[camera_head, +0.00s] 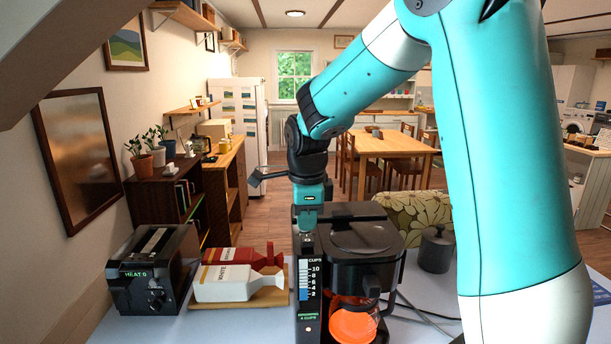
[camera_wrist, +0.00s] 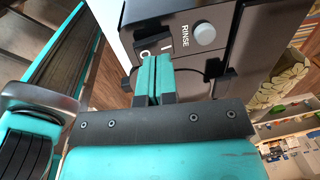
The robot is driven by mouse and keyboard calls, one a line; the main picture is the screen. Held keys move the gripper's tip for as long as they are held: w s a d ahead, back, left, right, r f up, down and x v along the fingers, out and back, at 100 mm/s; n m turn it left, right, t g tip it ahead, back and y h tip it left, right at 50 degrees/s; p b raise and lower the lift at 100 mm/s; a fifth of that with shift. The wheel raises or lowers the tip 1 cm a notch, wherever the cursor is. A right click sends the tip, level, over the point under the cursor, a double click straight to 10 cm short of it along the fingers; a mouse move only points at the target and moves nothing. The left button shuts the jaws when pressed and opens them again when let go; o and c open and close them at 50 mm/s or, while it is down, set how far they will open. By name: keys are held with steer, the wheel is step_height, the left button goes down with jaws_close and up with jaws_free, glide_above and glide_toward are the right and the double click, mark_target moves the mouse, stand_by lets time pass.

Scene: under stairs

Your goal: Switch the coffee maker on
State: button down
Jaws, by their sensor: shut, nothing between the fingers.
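The black coffee maker (camera_head: 362,237) stands on the light blue worktop, with a CUPS scale on its left front column and a glass carafe (camera_head: 354,322) with orange-red contents below. My gripper (camera_head: 307,234) points down at the top of that column, its fingers shut with nothing between them. In the wrist view, the gripper's teal fingertips (camera_wrist: 157,62) are at the near edge of a rocker switch (camera_wrist: 153,46) marked O and I. They partly hide it; I cannot tell whether they touch it or which way it is set. A grey RINSE button (camera_wrist: 205,34) sits to its right.
A black heater-like box (camera_head: 150,272) marked HEAT stands at the left. Red and white bottles (camera_head: 225,283) lie on a wooden board beside the coffee maker. A dark lidded canister (camera_head: 436,252) stands to its right, near a cable.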

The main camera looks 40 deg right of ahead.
mark_target(306, 234)
step_height(306, 234, up, 12)
steer(key=w+d+b, duration=0.1)
steer(key=b, duration=0.1)
steer(key=shift+w, duration=0.35)
